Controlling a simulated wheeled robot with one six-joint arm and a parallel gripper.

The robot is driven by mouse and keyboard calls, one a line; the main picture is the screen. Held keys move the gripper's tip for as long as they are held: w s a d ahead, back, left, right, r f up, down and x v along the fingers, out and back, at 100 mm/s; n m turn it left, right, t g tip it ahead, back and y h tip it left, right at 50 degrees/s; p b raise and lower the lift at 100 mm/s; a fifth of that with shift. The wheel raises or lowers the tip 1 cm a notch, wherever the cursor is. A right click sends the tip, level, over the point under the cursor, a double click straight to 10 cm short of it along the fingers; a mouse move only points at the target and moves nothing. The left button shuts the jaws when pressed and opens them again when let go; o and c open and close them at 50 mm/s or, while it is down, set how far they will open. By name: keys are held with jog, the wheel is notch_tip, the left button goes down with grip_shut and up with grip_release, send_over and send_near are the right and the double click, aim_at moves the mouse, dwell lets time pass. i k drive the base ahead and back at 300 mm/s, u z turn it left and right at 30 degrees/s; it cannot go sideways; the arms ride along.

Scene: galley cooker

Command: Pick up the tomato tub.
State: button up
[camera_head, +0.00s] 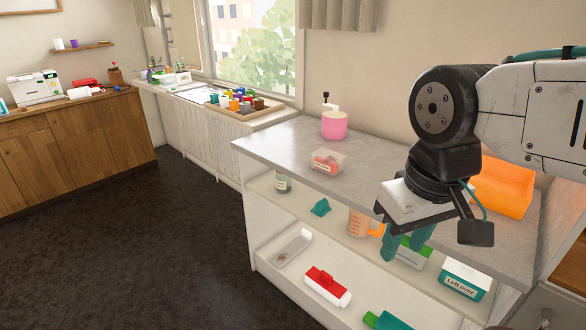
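The tomato tub (328,162) is a small clear container with red contents and a pale label. It stands on the grey countertop near its front edge, around the middle of the picture. My gripper (407,244) hangs to the right of the tub and lower in the picture, pointing down. Its two teal fingers are apart with nothing seen held between them. The gripper is clear of the tub. The fingers overlap the shelf things behind them in the picture.
A pink pot (334,126) stands behind the tub. An orange bin (503,189) is at the counter's right, partly behind my arm. Shelves below hold a measuring jug (358,222), a teal-white box (465,281) and a red-white container (327,287). The counter left of the tub is clear.

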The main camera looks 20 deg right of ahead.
aim_at(330, 162)
jog(key=u, duration=0.75)
jog(key=i, duration=1.1)
jog(key=z, duration=1.05)
